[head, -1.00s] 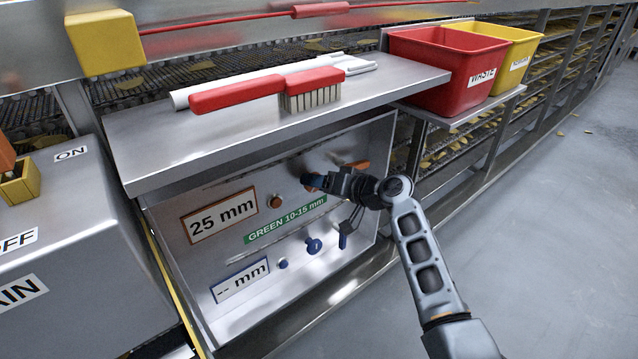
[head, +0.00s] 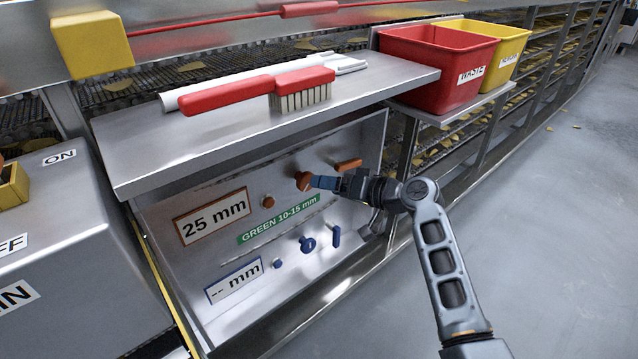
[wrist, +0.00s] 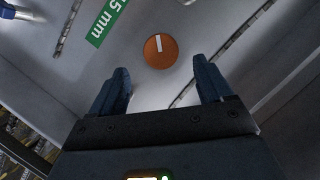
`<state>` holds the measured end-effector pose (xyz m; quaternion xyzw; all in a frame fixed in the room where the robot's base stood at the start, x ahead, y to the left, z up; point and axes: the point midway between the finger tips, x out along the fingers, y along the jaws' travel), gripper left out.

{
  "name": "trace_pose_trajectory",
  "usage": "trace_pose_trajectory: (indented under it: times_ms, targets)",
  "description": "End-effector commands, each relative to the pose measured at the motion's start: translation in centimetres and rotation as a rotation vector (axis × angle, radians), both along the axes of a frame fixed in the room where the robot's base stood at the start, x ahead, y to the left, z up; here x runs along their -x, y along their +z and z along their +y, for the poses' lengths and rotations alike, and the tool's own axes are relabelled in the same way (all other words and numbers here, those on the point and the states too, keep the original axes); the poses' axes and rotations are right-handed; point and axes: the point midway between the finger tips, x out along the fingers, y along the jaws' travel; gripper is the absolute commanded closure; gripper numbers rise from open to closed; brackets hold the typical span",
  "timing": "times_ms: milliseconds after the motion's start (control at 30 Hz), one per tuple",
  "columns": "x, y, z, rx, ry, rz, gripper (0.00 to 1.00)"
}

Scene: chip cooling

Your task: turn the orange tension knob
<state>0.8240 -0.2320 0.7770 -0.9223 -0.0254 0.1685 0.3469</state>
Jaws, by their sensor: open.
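The orange knob (head: 304,181) is round and sits on the upper part of the grey panel, right of the "25 mm" display (head: 212,216). In the wrist view the orange knob (wrist: 160,50) faces me, with a white pointer line running from its centre to its upper edge. My gripper (head: 322,182) has blue fingers and reaches toward the knob from the right. In the wrist view my gripper (wrist: 161,72) is open and empty, with the knob just beyond and roughly midway between the fingertips. I see no contact with the knob.
An orange lever (head: 348,165) and a small orange button (head: 267,202) flank the knob. A blue knob (head: 307,244) and blue lever (head: 336,236) are below. A steel shelf (head: 150,150) with a red brush (head: 225,95) overhangs the panel.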

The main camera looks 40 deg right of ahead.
Motion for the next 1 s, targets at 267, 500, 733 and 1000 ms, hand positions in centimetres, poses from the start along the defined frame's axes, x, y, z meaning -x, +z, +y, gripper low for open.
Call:
trace_pose_trajectory:
  times_ms: [267,500,733,1000]
  targets:
    - [1.5,0.5,-0.2,0.000,0.001,-0.001,0.21]
    - [1.4,0.5,-0.2,0.000,0.001,-0.001,0.21]
    - [1.4,0.5,-0.2,0.000,0.001,-0.001,0.21]
    - [4.4,-2.7,2.5,0.042,-0.041,0.064,0.21]
